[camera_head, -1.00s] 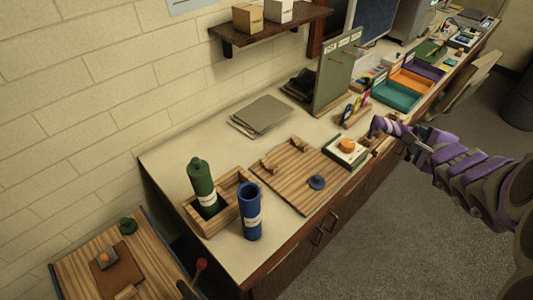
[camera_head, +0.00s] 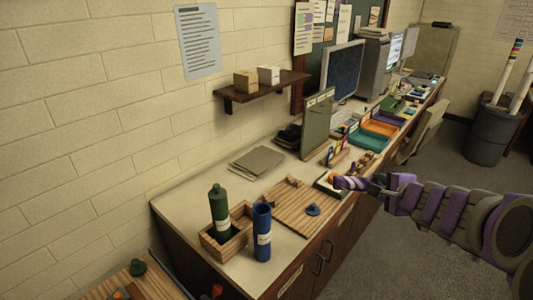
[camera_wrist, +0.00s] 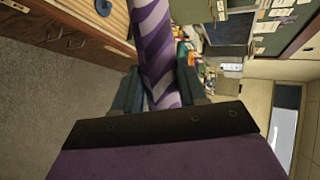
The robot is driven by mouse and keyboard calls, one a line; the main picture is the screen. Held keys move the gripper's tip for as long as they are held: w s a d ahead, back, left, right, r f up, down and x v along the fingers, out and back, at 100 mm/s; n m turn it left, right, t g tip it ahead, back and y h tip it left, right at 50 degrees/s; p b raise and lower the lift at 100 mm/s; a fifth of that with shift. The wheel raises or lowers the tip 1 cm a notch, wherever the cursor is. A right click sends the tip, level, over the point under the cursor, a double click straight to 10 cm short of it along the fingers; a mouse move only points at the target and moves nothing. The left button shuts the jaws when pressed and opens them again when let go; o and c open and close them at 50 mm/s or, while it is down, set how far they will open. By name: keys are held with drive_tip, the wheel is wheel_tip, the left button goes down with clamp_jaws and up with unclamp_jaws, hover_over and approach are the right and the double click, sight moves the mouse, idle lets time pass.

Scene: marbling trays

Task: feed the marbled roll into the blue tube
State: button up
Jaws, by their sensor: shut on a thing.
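The marbled roll (camera_wrist: 152,45) is a purple and white striped cylinder. My gripper (camera_wrist: 160,88) is shut on it, and the roll sticks out past the jaws in the wrist view. In the head view the roll (camera_head: 350,183) points left from my gripper (camera_head: 378,184), over the front edge of the counter. The blue tube (camera_head: 262,232) stands upright on the counter at the lower left, beside a wooden box, well apart from the roll. Its top looks open. A small dark blue cap (camera_head: 313,210) lies on the striped wooden board.
A green capped tube (camera_head: 219,212) stands in the wooden box (camera_head: 236,242). The wooden board (camera_head: 286,205) lies between the blue tube and my gripper. A green divider panel (camera_head: 317,126) and coloured trays (camera_head: 380,128) stand farther back. A shelf (camera_head: 262,91) hangs on the wall.

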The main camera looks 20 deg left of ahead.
drive_tip(key=a+r+n, duration=0.1)
drive_tip(key=a+n, duration=0.1)
drive_tip(key=w+a+r+n+g+y, duration=0.1)
drive_tip(key=a+n, duration=0.1)
drive_tip(key=a, duration=0.1)
drive_tip(key=w+a+r+n+g, duration=0.1)
drive_tip(key=a+r, duration=0.1)
drive_tip(key=shift+w+a+r+n+y, duration=0.1)
drive_tip(key=shift+a+n+y, duration=0.25)
drive_tip(key=shift+n+y, duration=0.05)
drive_tip(key=s+a+r+n+g+y, duration=0.1)
drive_tip(key=s+a+n+g+y, duration=0.25)
drive_tip(key=a+n, duration=0.9)
drive_tip(key=s+a+r+n+g+y, duration=0.25)
drive_tip(key=a+n+g, duration=0.25)
drive_tip(key=a+n, duration=0.7)
wheel_tip(320, 180, down, 14)
drive_tip(key=d+b, duration=0.1)
drive_tip(key=b, duration=0.7)
drive_tip(key=shift+s+r, duration=0.2)
drive_tip(key=shift+s, duration=0.05)
drive_tip(key=shift+d+n, duration=0.1)
drive_tip(key=shift+n, duration=0.15)
